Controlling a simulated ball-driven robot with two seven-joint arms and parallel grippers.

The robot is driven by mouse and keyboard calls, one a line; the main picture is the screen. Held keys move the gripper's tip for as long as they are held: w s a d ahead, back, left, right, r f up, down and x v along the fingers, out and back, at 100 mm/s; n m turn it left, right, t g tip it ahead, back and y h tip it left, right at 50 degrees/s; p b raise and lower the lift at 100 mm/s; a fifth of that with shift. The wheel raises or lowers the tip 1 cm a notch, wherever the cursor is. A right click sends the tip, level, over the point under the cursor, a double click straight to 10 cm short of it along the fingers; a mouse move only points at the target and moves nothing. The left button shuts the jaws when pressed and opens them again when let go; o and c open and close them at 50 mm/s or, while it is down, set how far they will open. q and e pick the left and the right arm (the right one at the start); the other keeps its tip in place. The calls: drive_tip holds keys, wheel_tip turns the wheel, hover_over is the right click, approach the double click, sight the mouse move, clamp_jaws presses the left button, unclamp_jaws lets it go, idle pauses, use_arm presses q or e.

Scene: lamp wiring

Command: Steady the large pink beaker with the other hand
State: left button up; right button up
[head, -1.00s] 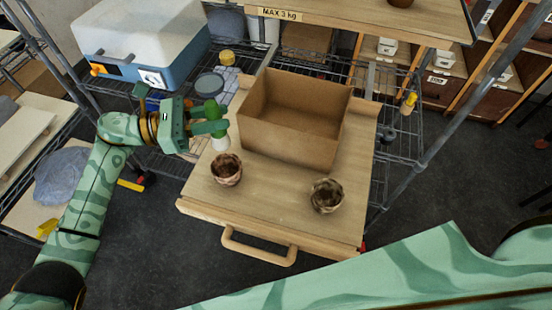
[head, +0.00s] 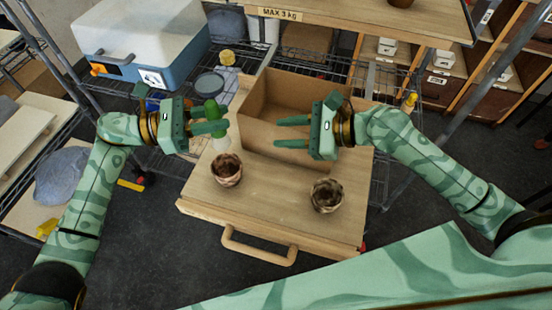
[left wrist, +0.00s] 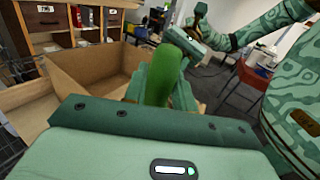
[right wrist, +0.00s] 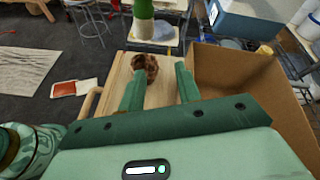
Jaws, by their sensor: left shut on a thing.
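No pink beaker shows in these views. My left gripper (head: 216,128) is shut on an upright green object (head: 213,111) with a pale lower part, at the left side of the wooden board. The green object also shows between the fingers in the left wrist view (left wrist: 159,76) and at the top of the right wrist view (right wrist: 143,12). My right gripper (head: 279,132) is open and empty, its fingers pointing left in front of the cardboard box. The fingers are clearly apart in the right wrist view (right wrist: 160,90).
Two brown patterned bowls (head: 227,169) (head: 326,195) stand nearer the front handle (head: 259,250). A blue and white cooler (head: 165,68) is at back left. Board between the bowls is clear.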

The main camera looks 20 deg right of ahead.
sight(238, 159)
drive_tip(key=a+f+m+t+h, duration=0.1)
drive_tip(key=a+f+m+t, duration=0.15)
drive_tip(key=f+m, duration=0.55)
drive_tip(key=shift+n+g, duration=0.45)
drive_tip(key=shift+n, duration=0.15)
drive_tip(key=x, duration=1.2)
drive_tip(key=shift+s+a+f, duration=0.2)
drive_tip(key=shift+s+f, duration=0.15)
clamp_jaws()
drive_tip(key=shift+s+f, duration=0.15)
drive_tip(key=shift+f, duration=0.05)
